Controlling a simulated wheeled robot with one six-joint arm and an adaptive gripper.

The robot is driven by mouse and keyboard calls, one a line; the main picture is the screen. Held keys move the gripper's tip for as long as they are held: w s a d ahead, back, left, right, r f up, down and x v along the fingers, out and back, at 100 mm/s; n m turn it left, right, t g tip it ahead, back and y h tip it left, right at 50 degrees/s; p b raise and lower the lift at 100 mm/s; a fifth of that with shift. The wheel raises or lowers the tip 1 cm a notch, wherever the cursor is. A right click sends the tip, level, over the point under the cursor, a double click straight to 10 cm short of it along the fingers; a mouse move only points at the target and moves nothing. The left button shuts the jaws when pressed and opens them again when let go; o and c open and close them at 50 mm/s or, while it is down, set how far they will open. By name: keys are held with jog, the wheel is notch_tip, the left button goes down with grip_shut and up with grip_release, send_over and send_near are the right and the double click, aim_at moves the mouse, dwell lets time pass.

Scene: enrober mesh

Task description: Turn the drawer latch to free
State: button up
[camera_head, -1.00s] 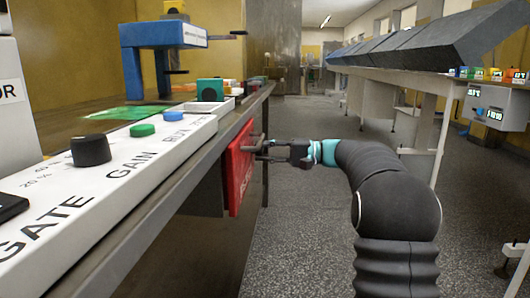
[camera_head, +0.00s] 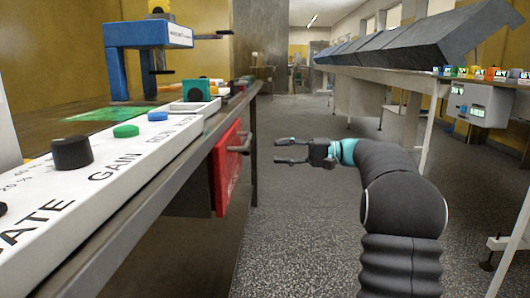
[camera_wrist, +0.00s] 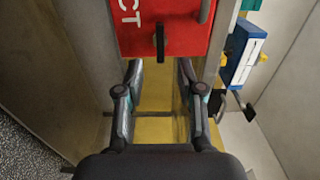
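The red drawer front (camera_head: 228,168) is set in the side of the counter at the left. It also shows at the top of the wrist view (camera_wrist: 140,38), with white letters cut off by the edge. A short black latch bar (camera_wrist: 160,42) on it points up and down in the wrist view. A grey drawer handle (camera_wrist: 204,10) is beside it, partly out of frame; it sticks out in the head view (camera_head: 241,144). My gripper (camera_head: 279,151) is open and empty, right of the drawer and apart from it. In the wrist view its fingers (camera_wrist: 160,72) spread below the latch.
The counter (camera_head: 165,185) carries a white control panel (camera_head: 105,178) with knobs, and a blue stand (camera_head: 150,36). A long bench (camera_head: 385,75) runs along the right. The speckled floor between them is clear.

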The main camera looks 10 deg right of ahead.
jog(key=shift+v, duration=1.7)
